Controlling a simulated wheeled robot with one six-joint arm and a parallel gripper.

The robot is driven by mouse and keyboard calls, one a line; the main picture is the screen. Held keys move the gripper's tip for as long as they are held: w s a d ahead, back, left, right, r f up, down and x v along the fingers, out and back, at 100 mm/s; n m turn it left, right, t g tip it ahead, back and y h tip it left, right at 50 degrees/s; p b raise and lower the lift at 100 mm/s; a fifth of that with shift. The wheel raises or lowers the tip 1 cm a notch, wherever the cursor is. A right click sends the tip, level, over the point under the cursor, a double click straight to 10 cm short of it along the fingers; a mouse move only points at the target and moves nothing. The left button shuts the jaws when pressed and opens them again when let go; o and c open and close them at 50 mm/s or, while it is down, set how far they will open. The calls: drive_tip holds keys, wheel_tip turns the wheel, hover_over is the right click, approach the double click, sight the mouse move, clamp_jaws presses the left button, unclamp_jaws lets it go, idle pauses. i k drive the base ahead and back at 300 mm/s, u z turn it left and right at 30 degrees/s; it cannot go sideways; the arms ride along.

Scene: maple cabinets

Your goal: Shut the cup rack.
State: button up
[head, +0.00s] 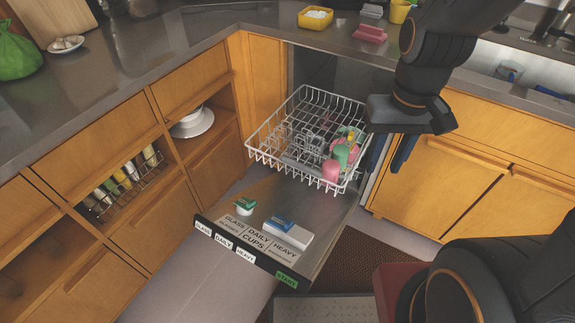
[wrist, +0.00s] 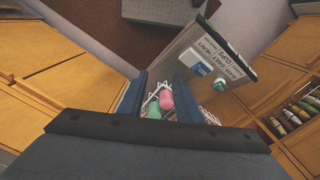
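The cup rack (head: 268,149) is a white wire basket pulled out of the dishwasher, above its lowered door (head: 322,235). Clear glasses and pink and green cups stand in it. My gripper (head: 391,160) hangs at the rack's right side in the head view, pointing down. In the wrist view its two blue fingers (wrist: 160,95) are apart, with nothing clearly held between them. Part of the rack (wrist: 151,98) and the pink and green cups show between and beyond the fingers. Whether the fingers touch the rack cannot be told. The gripper hides much of the rack in the wrist view.
Maple cabinets (head: 480,175) stand right of the dishwasher, with more at left. The counter (head: 130,70) runs above. A brown mat (head: 350,262) covers floor beside the door.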

sight(286, 161)
drive_tip(key=u, duration=1.1)
drive_tip(key=k, duration=0.8)
drive_tip(key=z, duration=0.8)
drive_tip(key=i, duration=0.5)
drive_tip(key=z, duration=0.05)
